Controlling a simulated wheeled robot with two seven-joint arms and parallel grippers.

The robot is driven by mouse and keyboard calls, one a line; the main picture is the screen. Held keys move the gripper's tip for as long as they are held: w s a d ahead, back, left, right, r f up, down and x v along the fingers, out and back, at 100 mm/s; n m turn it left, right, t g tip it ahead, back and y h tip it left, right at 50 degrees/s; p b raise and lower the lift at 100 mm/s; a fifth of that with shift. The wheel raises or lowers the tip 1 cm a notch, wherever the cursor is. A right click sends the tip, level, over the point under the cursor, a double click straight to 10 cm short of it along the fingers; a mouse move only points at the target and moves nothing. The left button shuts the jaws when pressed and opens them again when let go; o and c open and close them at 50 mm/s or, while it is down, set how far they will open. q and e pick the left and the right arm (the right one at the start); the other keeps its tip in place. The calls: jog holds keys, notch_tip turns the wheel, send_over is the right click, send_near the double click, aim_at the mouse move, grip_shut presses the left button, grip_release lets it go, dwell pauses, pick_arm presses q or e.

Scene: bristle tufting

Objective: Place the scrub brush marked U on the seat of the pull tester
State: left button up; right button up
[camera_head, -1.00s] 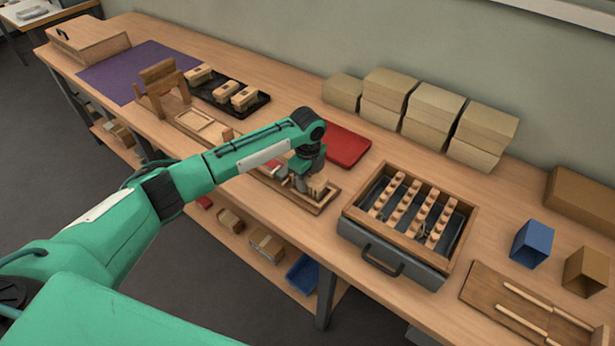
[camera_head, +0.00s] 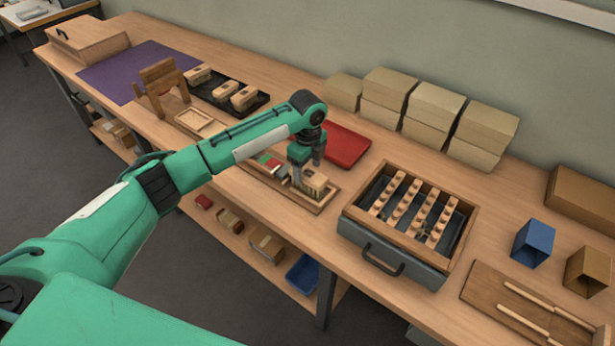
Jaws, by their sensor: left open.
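My left gripper (camera_head: 306,172) is open, pointing down over the right end of a long shallow wooden tray (camera_head: 328,201). A light wooden brush block (camera_head: 315,182) lies in that tray right by the fingers; I cannot tell whether they touch it. Three similar blocks, one of them here (camera_head: 244,97), sit on a black tray (camera_head: 262,102) farther back. Their marks are too small to read, so I cannot tell which is U. A wooden stand with an upright frame (camera_head: 160,84) and a low flat platform (camera_head: 197,122) looks like the pull tester; its platform looks empty. My right gripper is out of view.
A drawer box with peg strips (camera_head: 345,218) stands right of the tray. Cardboard boxes (camera_head: 432,110) line the wall. A purple mat (camera_head: 138,66) lies at far left; a blue bin (camera_head: 533,243) stands at right.

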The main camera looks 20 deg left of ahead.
aim_at(308, 172)
pick_arm(q)
notch_tip(308, 172, up, 7)
jog(key=shift+f+b, duration=0.2)
jog(key=shift+b, duration=0.15)
jog(key=shift+r, duration=0.65)
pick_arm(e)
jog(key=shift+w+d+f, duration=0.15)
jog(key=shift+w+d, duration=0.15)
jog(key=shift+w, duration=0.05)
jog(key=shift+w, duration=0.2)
